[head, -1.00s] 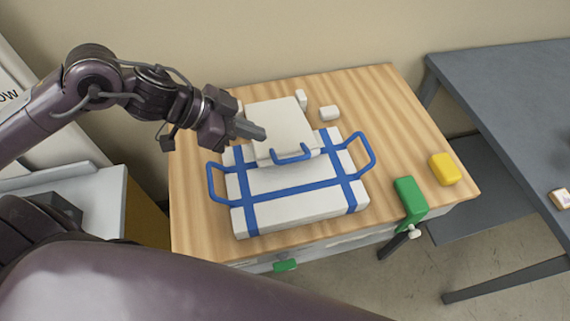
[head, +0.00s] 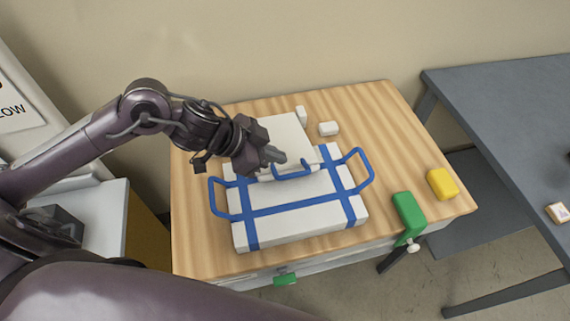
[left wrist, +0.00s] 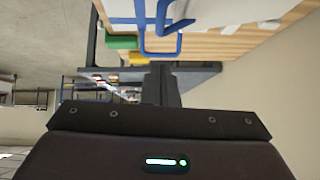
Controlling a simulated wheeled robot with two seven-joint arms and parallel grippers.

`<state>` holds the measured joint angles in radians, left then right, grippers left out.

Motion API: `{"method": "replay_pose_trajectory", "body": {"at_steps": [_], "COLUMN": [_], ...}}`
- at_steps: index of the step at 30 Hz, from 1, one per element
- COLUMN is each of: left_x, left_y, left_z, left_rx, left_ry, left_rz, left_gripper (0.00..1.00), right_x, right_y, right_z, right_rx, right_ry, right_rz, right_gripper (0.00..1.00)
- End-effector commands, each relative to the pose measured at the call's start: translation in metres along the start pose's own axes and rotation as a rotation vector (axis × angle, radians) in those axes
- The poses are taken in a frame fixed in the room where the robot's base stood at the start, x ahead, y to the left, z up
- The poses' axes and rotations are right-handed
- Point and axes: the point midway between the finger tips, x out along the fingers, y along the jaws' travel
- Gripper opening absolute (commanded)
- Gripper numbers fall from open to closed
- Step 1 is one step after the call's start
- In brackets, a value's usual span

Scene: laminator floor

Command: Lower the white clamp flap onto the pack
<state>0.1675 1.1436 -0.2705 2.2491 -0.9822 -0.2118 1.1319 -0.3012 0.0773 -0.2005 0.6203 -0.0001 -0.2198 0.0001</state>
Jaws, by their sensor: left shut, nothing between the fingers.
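The white clamp flap (head: 283,137) lies at the back of the wooden table, its front edge resting on the rear part of the pack. A blue handle (head: 296,170) sits on its front edge. The pack (head: 290,225) is a flat white block with blue straps and a blue loop handle at each side. My left gripper (head: 276,157) is shut and empty, just above the flap near its blue handle; I cannot tell if it touches. In the left wrist view the shut fingers (left wrist: 165,85) point toward the table edge. My right gripper is not in view.
A green clamp (head: 408,215) and a yellow block (head: 442,183) are at the table's right side. A grey table (head: 510,120) is at the right. The wooden tabletop (head: 385,120) is clear at back right.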

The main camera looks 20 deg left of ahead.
Motion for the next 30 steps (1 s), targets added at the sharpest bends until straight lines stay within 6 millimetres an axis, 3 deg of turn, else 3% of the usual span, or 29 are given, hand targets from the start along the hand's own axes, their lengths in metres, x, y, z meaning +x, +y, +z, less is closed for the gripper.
{"method": "replay_pose_trajectory", "body": {"at_steps": [5,10,30], "left_x": [0.034,0.052,0.070], "left_y": [0.002,0.002,0.006], "left_z": [-0.003,0.019,0.038], "left_rx": [-0.001,-0.001,0.002], "left_ry": [0.003,-0.005,-0.003], "left_rz": [0.005,0.003,0.004], "left_gripper": [0.00,0.00,0.00], "right_x": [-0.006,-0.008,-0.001], "right_y": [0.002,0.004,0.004], "right_z": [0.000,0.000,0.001], "right_rx": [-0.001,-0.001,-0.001], "right_ry": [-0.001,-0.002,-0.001], "right_rz": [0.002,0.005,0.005], "right_gripper": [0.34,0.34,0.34]}}
